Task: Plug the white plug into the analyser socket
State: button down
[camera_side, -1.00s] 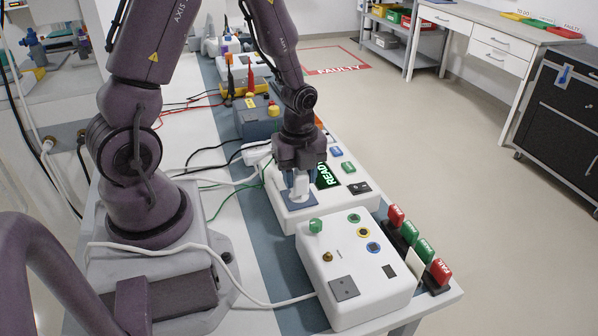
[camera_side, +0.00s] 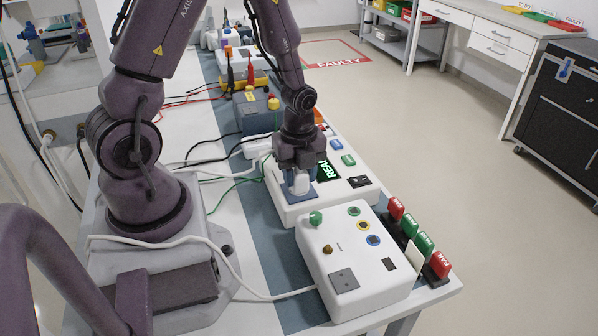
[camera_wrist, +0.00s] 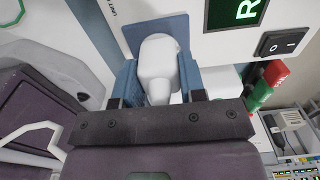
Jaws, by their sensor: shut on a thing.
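The white plug (camera_side: 300,185) is held between the fingers of my gripper (camera_side: 299,178), which are shut on it. In the wrist view the plug (camera_wrist: 158,58) sits between the blue fingers (camera_wrist: 160,85). Below it is a blue socket plate (camera_side: 312,193) on the white analyser (camera_side: 340,198). The plate also shows behind the plug in the wrist view (camera_wrist: 179,26). The plug hides the socket holes. I cannot tell whether it is touching or seated. The analyser's green display (camera_side: 327,169) is lit, partly hidden by my gripper.
A white box with coloured sockets (camera_side: 355,265) stands in front of the analyser. Red and green tags (camera_side: 420,240) stand at its right. A black rocker switch (camera_side: 359,181) is on the analyser. Cables cross the bench at the left.

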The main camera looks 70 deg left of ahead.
jog(key=c, duration=0.6)
grip_release()
jog(key=shift+r, duration=0.1)
notch_tip(320, 180, up, 12)
jog(key=r, duration=0.1)
jog(key=s+d+r+n+t, duration=0.2)
jog(key=d+r+n, duration=0.1)
jog(key=n, duration=0.3)
jog(key=s+d+r+n+t, duration=0.1)
jog(key=s+d+r+n, duration=0.2)
jog(key=r+n, duration=0.2)
jog(key=s+d+r+n+t, duration=0.2)
jog(key=d+r+n, duration=0.1)
jog(key=r+n, duration=0.2)
jog(key=shift+s+r+n+t, duration=0.1)
jog(key=shift+s+n+t, duration=0.2)
jog(key=shift+n, duration=0.7)
